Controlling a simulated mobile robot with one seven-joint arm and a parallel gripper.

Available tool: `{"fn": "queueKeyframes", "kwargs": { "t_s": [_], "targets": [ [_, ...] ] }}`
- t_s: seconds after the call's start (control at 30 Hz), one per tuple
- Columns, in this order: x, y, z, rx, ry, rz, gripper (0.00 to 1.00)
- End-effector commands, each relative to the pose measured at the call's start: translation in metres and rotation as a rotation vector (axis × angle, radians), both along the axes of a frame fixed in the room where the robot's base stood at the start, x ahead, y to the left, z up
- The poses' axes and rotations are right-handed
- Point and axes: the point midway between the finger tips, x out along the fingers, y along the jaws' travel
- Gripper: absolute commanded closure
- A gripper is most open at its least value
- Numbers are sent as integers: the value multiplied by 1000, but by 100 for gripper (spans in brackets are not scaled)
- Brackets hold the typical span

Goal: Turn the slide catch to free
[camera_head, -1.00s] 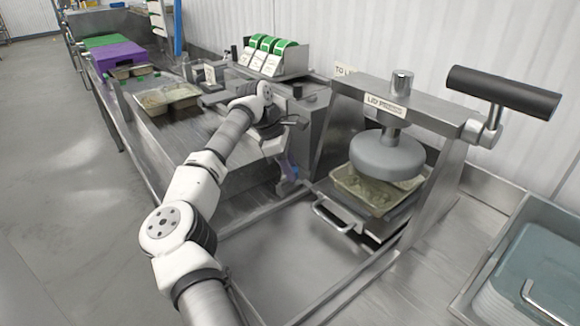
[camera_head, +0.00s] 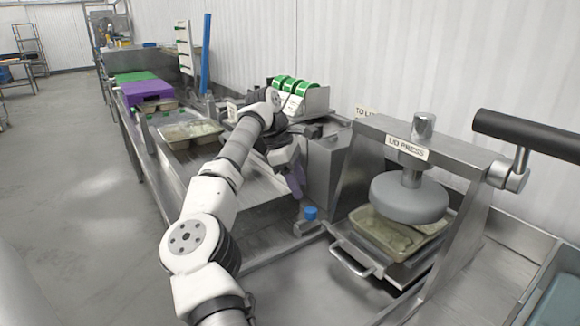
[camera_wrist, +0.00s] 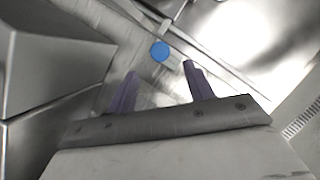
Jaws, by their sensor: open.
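A small round blue knob (camera_head: 310,213), which looks like the slide catch, stands on a low steel block left of the lid press. It also shows from above in the wrist view (camera_wrist: 160,51), beside a steel rail. My gripper (camera_head: 297,192) is above and slightly left of the knob, pointing down. In the wrist view my two purple fingers (camera_wrist: 161,70) are apart with nothing between them. The knob lies beyond the fingertips, between their lines, and does not appear touched. I cannot read the catch's setting.
The lid press (camera_head: 410,200) stands to the right, with a filled tray (camera_head: 384,238) under its round head and a slide handle (camera_head: 350,258) in front. A steel housing stands behind the knob. Another filled tray (camera_head: 190,131) lies on the left counter.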

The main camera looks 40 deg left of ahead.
Motion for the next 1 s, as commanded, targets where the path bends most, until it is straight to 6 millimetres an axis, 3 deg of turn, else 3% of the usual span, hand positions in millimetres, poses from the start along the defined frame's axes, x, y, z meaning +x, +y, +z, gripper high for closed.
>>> {"fn": "queueKeyframes", "kwargs": {
  "t_s": [0.1,0.33,1.0],
  "targets": [
    [-3,8,25,1,-1,2,48],
    [-8,18,51,0,0,-1,48],
    [-10,20,56,-1,-1,-1,48]
  ]
}}
